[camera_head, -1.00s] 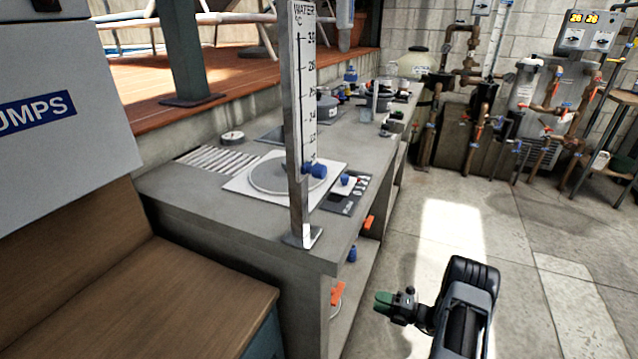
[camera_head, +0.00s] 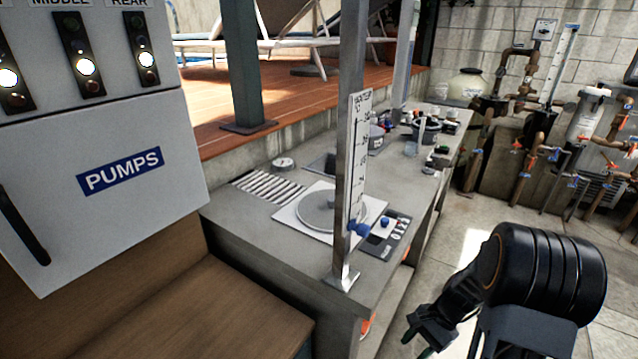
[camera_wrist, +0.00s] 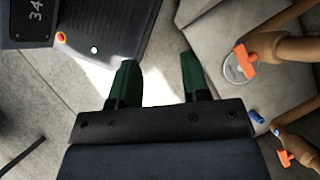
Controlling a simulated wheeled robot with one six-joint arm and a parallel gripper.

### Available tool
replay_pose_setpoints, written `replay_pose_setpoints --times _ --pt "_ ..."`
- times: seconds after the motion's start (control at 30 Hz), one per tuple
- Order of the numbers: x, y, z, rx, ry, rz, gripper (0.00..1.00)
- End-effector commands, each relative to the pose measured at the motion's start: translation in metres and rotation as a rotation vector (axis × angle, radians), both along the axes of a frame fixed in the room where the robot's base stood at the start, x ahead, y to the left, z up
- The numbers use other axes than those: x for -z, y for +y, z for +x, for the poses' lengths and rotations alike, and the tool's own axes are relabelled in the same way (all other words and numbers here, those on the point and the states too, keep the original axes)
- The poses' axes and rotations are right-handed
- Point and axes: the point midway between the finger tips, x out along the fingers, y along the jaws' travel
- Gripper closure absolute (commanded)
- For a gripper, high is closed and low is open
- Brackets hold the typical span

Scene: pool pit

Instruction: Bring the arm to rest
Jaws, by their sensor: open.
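My gripper (camera_wrist: 156,82) shows in the wrist view with its two green fingers apart and nothing between them. Pale sunlit floor lies behind the gap. In the head view my arm is at the lower right, over the floor beside the grey bench (camera_head: 290,265). The arm is bent, with the green-tipped gripper (camera_head: 424,340) low and pointing down and left, partly cut off by the bottom edge. It looks apart from the bench front.
A water gauge post (camera_head: 354,190) stands on the bench corner. A PUMPS cabinet (camera_head: 120,140) is at the left. Pipes (camera_head: 535,140) line the back wall. Orange-handled fittings (camera_wrist: 262,48) are close on the right in the wrist view. Floor (camera_head: 478,215) is open behind the arm.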

Motion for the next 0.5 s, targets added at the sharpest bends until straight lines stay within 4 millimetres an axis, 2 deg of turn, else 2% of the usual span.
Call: replay_pose_setpoints --times 0.03,0.1,0.3,0.5 --pt "-0.039 0.004 -0.004 -0.112 -0.073 -0.048 0.57" --pt "-0.073 0.006 -0.009 -0.268 -0.164 -0.113 0.57" --pt "-0.17 0.019 -0.026 -0.644 -0.391 -0.29 0.57" --pt "-0.252 0.037 -0.041 -0.839 -0.567 -0.435 0.57"
